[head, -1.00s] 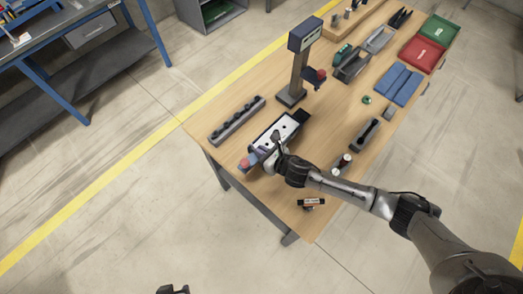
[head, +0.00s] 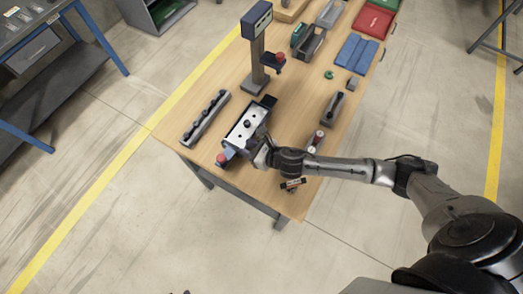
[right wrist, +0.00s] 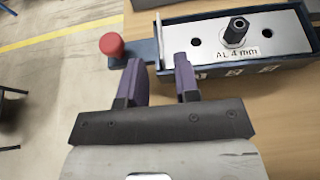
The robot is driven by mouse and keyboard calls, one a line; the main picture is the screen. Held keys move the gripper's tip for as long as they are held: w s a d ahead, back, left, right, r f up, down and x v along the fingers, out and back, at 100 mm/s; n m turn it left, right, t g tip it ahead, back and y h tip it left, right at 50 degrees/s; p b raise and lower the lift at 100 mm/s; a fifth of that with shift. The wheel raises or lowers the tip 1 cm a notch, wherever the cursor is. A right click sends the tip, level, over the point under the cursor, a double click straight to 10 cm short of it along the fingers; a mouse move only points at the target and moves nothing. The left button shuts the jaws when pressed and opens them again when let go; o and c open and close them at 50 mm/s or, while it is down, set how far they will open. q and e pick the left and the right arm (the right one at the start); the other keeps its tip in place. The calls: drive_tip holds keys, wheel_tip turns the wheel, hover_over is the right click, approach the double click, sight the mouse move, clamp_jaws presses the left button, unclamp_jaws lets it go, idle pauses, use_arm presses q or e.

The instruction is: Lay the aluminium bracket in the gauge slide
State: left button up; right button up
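The gauge slide (head: 225,153) is a dark blue tray with a red knob at its near left end; the slide (right wrist: 215,72) and its red knob (right wrist: 112,45) also show in the right wrist view. The aluminium bracket (head: 236,132), a silver plate with holes, lies flat inside it. In the right wrist view the bracket (right wrist: 268,32) is marked "AL 4 mm" and a black stud stands up at its middle. Only a dark trace at the head view's bottom edge may be my left gripper.
A gauge post (head: 257,50) stands behind the slide. A dark rail with several knobs (head: 205,118) lies to its left. A small dark block (head: 333,108), a red-and-white piece (head: 315,141) and a labelled part (head: 292,184) lie to the right. Bins and trays stand farther back.

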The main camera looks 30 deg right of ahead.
drive_tip(key=v, duration=0.6)
drive_tip(key=s+n+g+h, duration=0.2)
drive_tip(key=s+n+g, duration=0.2)
drive_tip(key=s+n, duration=0.7)
drive_tip(key=s+d+f+n+g+h, duration=0.1)
drive_tip(key=s+n+g+h, duration=0.2)
drive_tip(key=s+n, duration=0.8)
drive_tip(key=n+g, duration=0.1)
drive_tip(key=n, duration=0.9)
drive_tip(key=shift+d+n+g, duration=0.2)
drive_tip(key=shift+n+g, duration=0.1)
drive_tip(key=shift+n, duration=0.1)
drive_tip(key=shift+f, duration=0.1)
